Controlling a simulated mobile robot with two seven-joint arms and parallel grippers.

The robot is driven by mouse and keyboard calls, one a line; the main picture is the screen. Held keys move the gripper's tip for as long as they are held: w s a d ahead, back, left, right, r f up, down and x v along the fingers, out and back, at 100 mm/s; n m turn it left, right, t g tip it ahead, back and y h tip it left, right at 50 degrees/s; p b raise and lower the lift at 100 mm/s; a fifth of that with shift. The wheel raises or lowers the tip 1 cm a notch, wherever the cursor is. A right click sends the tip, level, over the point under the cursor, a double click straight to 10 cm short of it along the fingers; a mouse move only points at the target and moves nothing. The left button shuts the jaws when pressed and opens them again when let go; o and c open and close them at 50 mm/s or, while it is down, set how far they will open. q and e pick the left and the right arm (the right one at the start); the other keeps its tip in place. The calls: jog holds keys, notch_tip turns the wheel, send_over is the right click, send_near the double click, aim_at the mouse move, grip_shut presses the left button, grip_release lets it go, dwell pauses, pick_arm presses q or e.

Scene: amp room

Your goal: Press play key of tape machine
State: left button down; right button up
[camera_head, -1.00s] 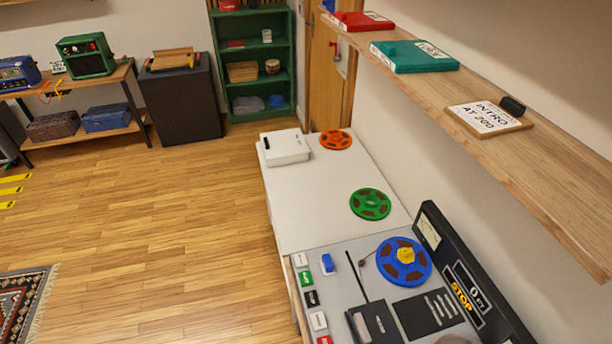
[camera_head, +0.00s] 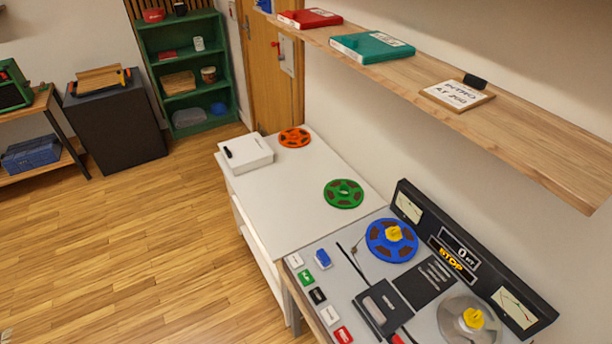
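The tape machine (camera_head: 345,238) has a grey top and stands at the lower right. A row of small keys runs along its left edge: a white key (camera_head: 295,260), a green key (camera_head: 306,277), a black key (camera_head: 317,295), another white key (camera_head: 330,315) and a red key (camera_head: 343,335). The key markings are too small to read. A blue reel (camera_head: 378,249) with a yellow hub and a clear grey reel (camera_head: 453,325) sit on the machine. Its display (camera_head: 452,258) reads 0 and STOP. Neither of my grippers is in view.
A white table (camera_head: 285,185) adjoins the machine, with a green reel (camera_head: 343,194), an orange reel (camera_head: 294,138) and a white box (camera_head: 246,154). A wooden shelf (camera_head: 540,135) overhangs on the right. The wooden floor (camera_head: 150,260) on the left is clear.

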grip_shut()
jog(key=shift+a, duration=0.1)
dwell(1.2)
